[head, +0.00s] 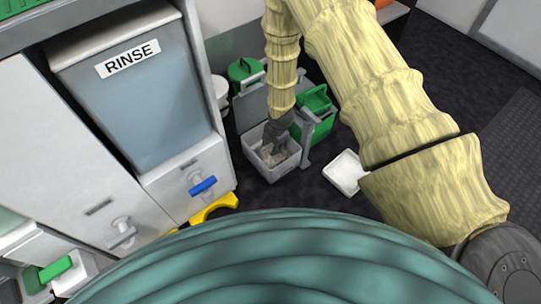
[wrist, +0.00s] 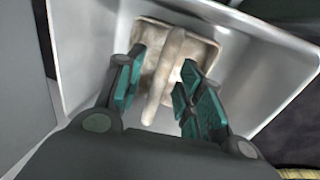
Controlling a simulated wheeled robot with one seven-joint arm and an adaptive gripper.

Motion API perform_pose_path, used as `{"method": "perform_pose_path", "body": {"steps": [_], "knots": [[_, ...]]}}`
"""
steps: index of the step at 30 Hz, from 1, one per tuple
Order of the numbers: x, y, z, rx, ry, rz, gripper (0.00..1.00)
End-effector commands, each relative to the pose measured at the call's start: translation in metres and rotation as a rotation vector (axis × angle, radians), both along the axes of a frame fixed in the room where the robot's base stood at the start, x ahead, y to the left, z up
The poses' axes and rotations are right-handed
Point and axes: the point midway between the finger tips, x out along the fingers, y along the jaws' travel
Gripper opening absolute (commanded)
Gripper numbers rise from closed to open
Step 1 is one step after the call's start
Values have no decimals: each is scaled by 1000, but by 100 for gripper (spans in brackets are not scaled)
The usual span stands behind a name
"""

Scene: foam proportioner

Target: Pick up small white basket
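A small off-white, worn, squarish object with a raised handle-like bar (wrist: 165,75) lies inside a light grey bin (wrist: 245,75); it may be the small white basket. In the wrist view my gripper (wrist: 158,82) is open, with its green-padded fingers either side of the bar. I cannot tell whether either finger touches it. In the head view my gripper (head: 268,148) reaches down into the grey bin (head: 285,168) and partly hides the off-white contents. A separate white open container (head: 345,172) stands on the floor to the right, partly hidden by my arm.
A green bin (head: 314,115) and a round green-lidded container (head: 243,69) stand close behind the grey bin. The RINSE tank (head: 140,105) and its white cabinet stand to the left. A yellow piece (head: 212,207) lies low by the cabinet. Dark floor is clear at the right.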

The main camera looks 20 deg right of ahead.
Motion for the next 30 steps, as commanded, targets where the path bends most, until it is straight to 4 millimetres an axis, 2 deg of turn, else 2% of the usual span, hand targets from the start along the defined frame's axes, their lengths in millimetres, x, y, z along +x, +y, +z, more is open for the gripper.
{"method": "perform_pose_path", "body": {"steps": [5, 11, 23, 26, 30], "knots": [[0, 0, 1, 0, 0, 0, 37], [0, 0, 1, 0, 0, -1, 1], [1, 0, 5, 1, -1, -1, 0], [1, 0, 15, 1, -2, -1, 0], [1, 0, 39, 1, -2, -1, 0]]}}
